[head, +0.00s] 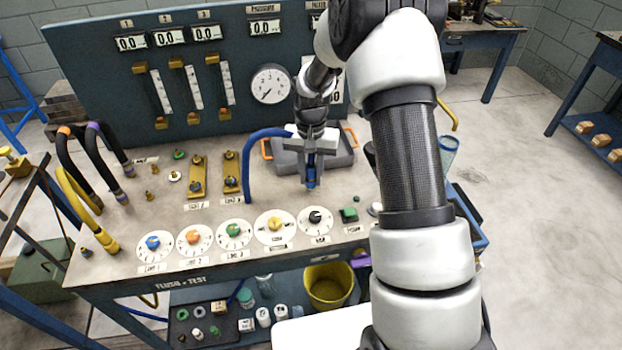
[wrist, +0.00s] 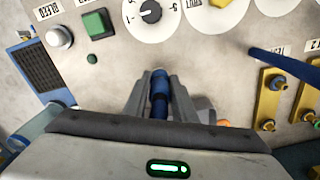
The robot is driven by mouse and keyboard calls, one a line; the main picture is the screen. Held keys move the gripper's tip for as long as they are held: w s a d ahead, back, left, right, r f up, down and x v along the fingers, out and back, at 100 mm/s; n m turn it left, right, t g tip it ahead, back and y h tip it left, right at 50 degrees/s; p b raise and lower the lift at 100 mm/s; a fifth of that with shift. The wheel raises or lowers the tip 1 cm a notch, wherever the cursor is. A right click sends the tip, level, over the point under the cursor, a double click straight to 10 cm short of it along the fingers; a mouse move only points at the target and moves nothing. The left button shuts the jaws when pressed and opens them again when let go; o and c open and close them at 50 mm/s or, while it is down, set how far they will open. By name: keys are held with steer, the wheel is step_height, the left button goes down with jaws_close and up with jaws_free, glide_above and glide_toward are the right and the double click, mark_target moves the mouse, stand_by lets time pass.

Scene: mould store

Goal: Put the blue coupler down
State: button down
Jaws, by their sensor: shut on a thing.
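The blue coupler (head: 311,180) is in my gripper (head: 311,165), pointing down over the bench top. In the wrist view the coupler (wrist: 159,92) sits between the two grey fingers of my gripper (wrist: 160,85), which are shut on it. I cannot tell how far its lower end is from the bench. A blue hose (head: 248,165) arches from the bench left of my gripper to behind it. It also shows in the wrist view (wrist: 285,66); its link to the coupler is hidden.
A grey tray with orange handles (head: 342,158) lies behind my gripper. Round dials (head: 275,226), a green button (head: 348,214) and brass valve blocks (head: 197,176) stand in front and left. The gauge panel (head: 235,75) rises behind. Bare bench (wrist: 205,65) lies around the coupler.

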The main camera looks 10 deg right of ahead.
steer(key=shift+f, duration=0.9)
steer(key=shift+f, duration=0.1)
steer(key=c, duration=1.9)
jaws_free()
steer(key=shift+f, duration=0.15)
steer(key=o, duration=0.4)
steer(key=shift+o, duration=0.2)
steer(key=shift+r, duration=0.2)
